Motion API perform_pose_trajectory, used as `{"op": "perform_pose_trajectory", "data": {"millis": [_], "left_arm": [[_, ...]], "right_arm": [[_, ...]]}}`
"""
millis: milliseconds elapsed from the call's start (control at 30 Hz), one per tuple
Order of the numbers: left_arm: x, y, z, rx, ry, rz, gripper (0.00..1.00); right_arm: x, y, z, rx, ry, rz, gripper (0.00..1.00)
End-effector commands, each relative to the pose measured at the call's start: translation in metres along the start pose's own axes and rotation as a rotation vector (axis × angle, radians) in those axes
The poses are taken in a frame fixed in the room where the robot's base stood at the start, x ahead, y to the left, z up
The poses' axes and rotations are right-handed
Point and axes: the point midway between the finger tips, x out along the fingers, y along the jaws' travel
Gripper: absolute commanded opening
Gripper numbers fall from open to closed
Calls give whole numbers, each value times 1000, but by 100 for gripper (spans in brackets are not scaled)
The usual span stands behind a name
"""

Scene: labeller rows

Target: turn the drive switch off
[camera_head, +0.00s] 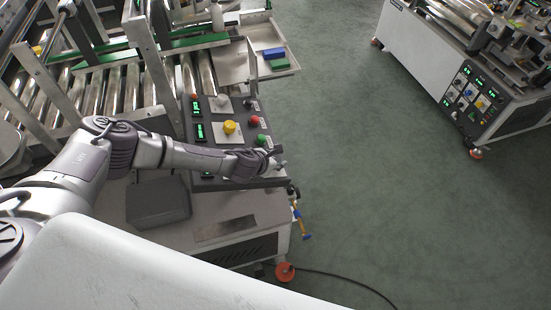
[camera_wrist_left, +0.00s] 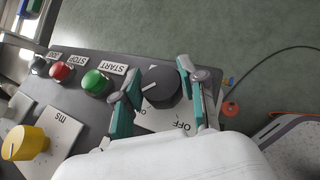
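The drive switch (camera_wrist_left: 163,85) is a dark round knob on a white plate in the left wrist view. Its white pointer line points left, away from the OFF label (camera_wrist_left: 182,126) at the plate's lower right. My left gripper (camera_wrist_left: 158,73) has its two teal-padded fingers apart, one on each side of the knob. Whether either finger touches the knob I cannot tell. In the head view my left gripper (camera_head: 277,158) is at the front right end of the control panel (camera_head: 220,183), and the knob is hidden there. My right gripper is not in view.
Beside the knob are a green START button (camera_wrist_left: 95,82), a red STOP button (camera_wrist_left: 61,71) and a yellow knob (camera_wrist_left: 25,143). A tray (camera_head: 283,40) with blue and green blocks stands behind the panel. Open floor lies to the right, before another machine (camera_head: 440,60).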

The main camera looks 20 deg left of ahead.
Motion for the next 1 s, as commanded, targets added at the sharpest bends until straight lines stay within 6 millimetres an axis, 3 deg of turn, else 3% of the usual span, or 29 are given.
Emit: {"op": "perform_pose_trajectory", "data": {"millis": [33,100,133,567,1000], "left_arm": [[0,0,0,0,0,1,19],[0,0,0,0,0,1,7],[0,0,0,0,0,1,6],[0,-2,1,-53,-1,98,6],[1,-3,0,-235,0,441,6]], "right_arm": [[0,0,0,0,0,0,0],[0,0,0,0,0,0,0],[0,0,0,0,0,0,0],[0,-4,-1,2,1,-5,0],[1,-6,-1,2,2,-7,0]]}}
